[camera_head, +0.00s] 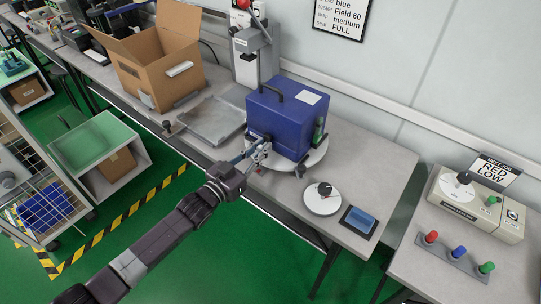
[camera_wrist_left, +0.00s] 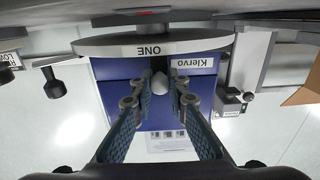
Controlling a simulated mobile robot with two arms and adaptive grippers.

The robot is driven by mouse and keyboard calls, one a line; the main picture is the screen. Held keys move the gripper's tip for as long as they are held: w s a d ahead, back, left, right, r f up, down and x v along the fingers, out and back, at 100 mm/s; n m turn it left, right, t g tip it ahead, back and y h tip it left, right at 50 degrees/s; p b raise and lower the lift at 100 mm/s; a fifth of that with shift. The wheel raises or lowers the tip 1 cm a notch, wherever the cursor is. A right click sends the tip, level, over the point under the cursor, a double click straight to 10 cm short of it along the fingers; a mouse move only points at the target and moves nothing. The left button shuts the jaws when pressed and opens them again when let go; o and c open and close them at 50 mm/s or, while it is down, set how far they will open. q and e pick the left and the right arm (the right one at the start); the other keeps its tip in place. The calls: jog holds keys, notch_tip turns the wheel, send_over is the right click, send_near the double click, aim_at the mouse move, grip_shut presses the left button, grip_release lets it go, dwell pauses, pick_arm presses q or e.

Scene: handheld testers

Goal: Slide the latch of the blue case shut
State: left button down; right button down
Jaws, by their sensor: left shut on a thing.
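The blue case (camera_head: 290,111) stands upright on a round pale turntable (camera_head: 313,161) on the bench, with a dark handle on top and a white label. In the left wrist view, its blue face (camera_wrist_left: 115,70) appears upside down with a Klervo label. My left gripper (camera_head: 262,149) is at the case's near face, its arm reaching in from the lower left. In the left wrist view, the left gripper (camera_wrist_left: 160,92) has its fingers on either side of a pale rounded latch knob (camera_wrist_left: 160,82) and is shut on it. The fingers partly hide the latch's track. My right gripper is out of view.
An open cardboard box (camera_head: 160,68) and a shallow grey tray (camera_head: 214,120) lie left of the case. A grey stand (camera_head: 248,55) rises behind. A white disc with a black knob (camera_head: 322,202) and a blue pad (camera_head: 359,221) sit toward the bench's right end.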

pick_arm(q)
jog(key=c, duration=1.8)
grip_release()
jog(key=shift+c, duration=0.2)
jog(key=v, duration=1.2)
